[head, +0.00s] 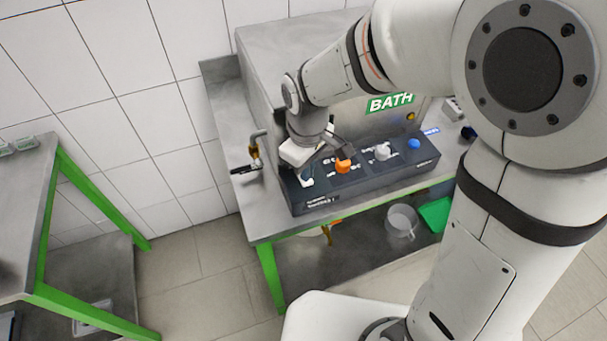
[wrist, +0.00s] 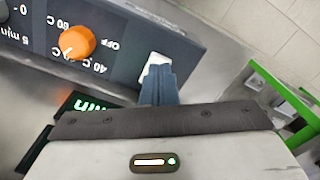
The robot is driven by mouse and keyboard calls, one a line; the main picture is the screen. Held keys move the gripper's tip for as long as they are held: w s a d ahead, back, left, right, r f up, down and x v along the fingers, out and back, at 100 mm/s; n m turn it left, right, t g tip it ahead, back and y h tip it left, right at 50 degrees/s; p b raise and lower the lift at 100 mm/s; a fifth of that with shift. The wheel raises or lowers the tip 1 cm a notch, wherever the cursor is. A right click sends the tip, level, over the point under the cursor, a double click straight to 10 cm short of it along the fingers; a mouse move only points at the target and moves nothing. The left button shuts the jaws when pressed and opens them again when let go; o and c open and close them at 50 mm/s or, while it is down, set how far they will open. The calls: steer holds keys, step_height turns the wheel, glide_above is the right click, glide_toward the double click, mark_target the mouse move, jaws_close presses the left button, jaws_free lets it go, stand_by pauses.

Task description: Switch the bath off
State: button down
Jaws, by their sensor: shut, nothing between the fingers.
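The bath (head: 300,50) is a grey metal unit with a green BATH label and a dark control panel (head: 400,165) along its front. A white switch (head: 307,182) sits at the panel's left end. It also shows in the wrist view (wrist: 155,67), partly covered by my fingertips. An orange knob (head: 343,166) is beside it, with OFF and temperature marks around it in the wrist view (wrist: 77,43). My gripper (wrist: 157,82) is shut and empty, its tips over or against the white switch; I cannot tell whether they touch.
A white knob (head: 382,152) and a blue button (head: 414,143) are farther right on the panel. A tap (head: 254,150) stands left of the bath. Another green-framed table (head: 95,200) is at left.

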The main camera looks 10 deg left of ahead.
steer(key=shift+f+b, duration=0.6)
steer(key=shift+f, duration=0.2)
steer(key=shift+r, duration=0.15)
steer(key=shift+r+p, duration=2.7)
steer(key=shift+r, duration=0.7)
